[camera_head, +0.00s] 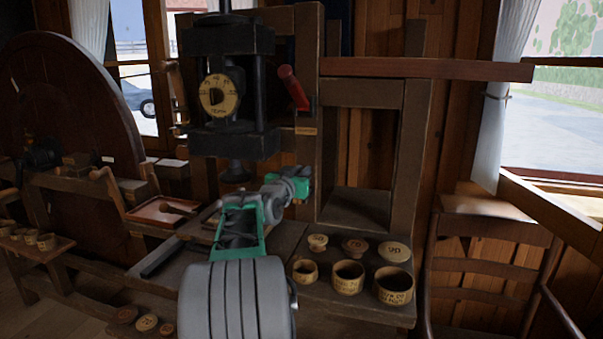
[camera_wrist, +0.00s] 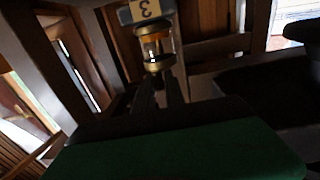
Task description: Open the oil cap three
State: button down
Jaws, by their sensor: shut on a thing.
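The oil cup with the number 3 tag (camera_wrist: 145,10) shows at the top of the wrist view. It has a glass middle (camera_wrist: 153,46) and brass ends, and its brass cap (camera_wrist: 157,66) is at the end nearest my fingers. My gripper (camera_wrist: 167,78) is shut on this cap, its two dark fingers reaching up to it. In the head view my green and grey arm ends at my gripper (camera_head: 304,182), beside the press frame's post. The cup and the cap cannot be made out there, and the exact finger contact is dim.
The dark press (camera_head: 230,140) with a round dial (camera_head: 220,95) stands behind my arm. A red handle (camera_head: 293,88) hangs above my gripper. Several small labelled pots (camera_head: 348,277) and lids stand on the bench at right. A wooden chair (camera_head: 490,230) is further right.

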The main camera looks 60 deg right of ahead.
jog(key=shift+s+t, duration=0.15)
jog(key=shift+t, duration=0.25)
jog(key=shift+s+d+f+n+t+b, duration=0.1)
jog(key=shift+s+n+t+b, duration=0.15)
jog(key=shift+n+t+b, duration=0.4)
jog(key=d+n+t+y+p, duration=0.1)
jog(key=n+t+y+p, duration=0.2)
jog(key=t, duration=0.1)
jog(key=s+d+n+t+y+p, duration=0.1)
jog(key=n+t+y+p, duration=0.3)
jog(key=r+n+t+y+p, duration=0.1)
jog(key=n+t+y+p, duration=0.2)
jog(key=t, duration=0.1)
jog(key=shift+s+d+n+t+y+p, duration=0.25)
jog(key=shift+s+d+n+y+p, duration=0.05)
jog(key=shift+s+d+n+p, duration=0.1)
jog(key=p, duration=0.2)
jog(key=n+y+p, duration=0.1)
jog(key=p, duration=0.1)
jog(key=shift+d+f+t+y, duration=0.15)
jog(key=shift+t+y, duration=0.15)
jog(key=shift+w+d+f+n+y+p, duration=0.15)
jog(key=shift+n+y+p, duration=0.35)
jog(key=shift+p, duration=1.25)
jog(key=shift+f, duration=0.1)
